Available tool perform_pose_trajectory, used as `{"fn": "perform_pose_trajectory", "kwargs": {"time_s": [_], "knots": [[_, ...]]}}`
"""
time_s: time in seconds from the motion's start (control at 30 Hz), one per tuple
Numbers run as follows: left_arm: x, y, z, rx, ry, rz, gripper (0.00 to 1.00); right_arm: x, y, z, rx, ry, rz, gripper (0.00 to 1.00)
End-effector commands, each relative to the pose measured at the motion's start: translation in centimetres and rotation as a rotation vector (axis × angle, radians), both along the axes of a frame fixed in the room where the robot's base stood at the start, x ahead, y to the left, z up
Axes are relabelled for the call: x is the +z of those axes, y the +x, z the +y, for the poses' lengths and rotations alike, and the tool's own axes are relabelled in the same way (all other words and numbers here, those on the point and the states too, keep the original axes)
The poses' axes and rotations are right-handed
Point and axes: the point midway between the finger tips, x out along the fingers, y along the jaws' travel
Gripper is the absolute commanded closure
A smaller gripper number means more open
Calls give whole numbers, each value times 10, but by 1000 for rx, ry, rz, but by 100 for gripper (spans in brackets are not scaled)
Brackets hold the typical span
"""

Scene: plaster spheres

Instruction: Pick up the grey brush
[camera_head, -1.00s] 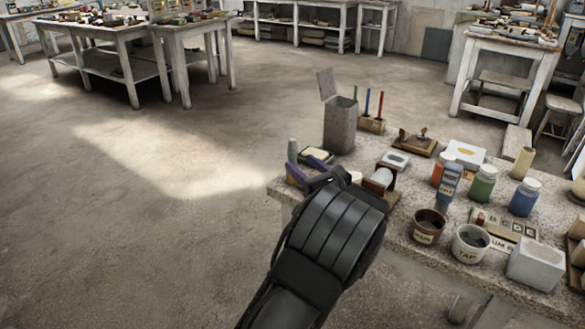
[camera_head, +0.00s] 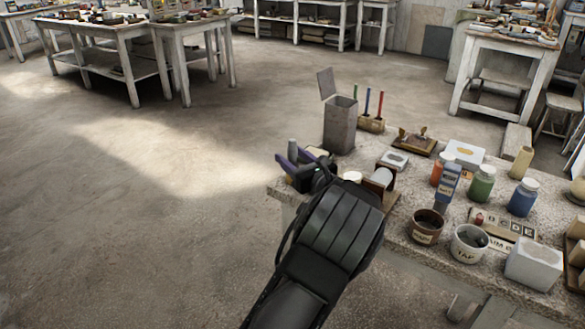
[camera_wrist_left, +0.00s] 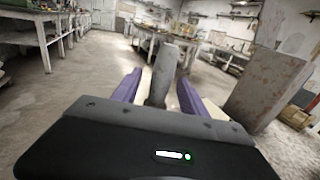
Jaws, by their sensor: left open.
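The grey brush (camera_head: 292,148) shows as an upright grey piece at the far left corner of the stone-topped table. In the left wrist view the grey brush (camera_wrist_left: 162,75) stands between the two purple fingers, with gaps on both sides. Its lower end is hidden behind my gripper body. My left gripper (camera_head: 294,162) is open, with its fingers around the brush but not closed on it. The left gripper (camera_wrist_left: 160,88) also shows at the bottom of the wrist view. My right gripper is in neither view.
A tall grey box with a raised lid (camera_head: 340,124) stands just right of the brush. Behind it are coloured sticks in a wooden holder (camera_head: 371,124). Jars, pots (camera_head: 427,226) and a white block (camera_head: 534,263) fill the table's right. Open floor lies left.

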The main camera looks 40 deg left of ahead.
Motion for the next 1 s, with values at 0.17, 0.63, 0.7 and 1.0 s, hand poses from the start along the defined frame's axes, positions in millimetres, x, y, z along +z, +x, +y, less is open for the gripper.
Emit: {"fn": "perform_pose_trajectory", "kwargs": {"time_s": [0.17, 0.63, 0.7, 1.0], "knots": [[0, 0, 0, 0, 0, 0, 62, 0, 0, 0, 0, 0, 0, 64], [0, 0, 0, 0, 0, 0, 100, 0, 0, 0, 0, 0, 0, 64], [0, 0, 0, 0, 0, 0, 100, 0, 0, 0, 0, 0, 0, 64], [0, 0, 0, 0, 1, 0, 100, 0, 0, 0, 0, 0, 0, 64]]}}
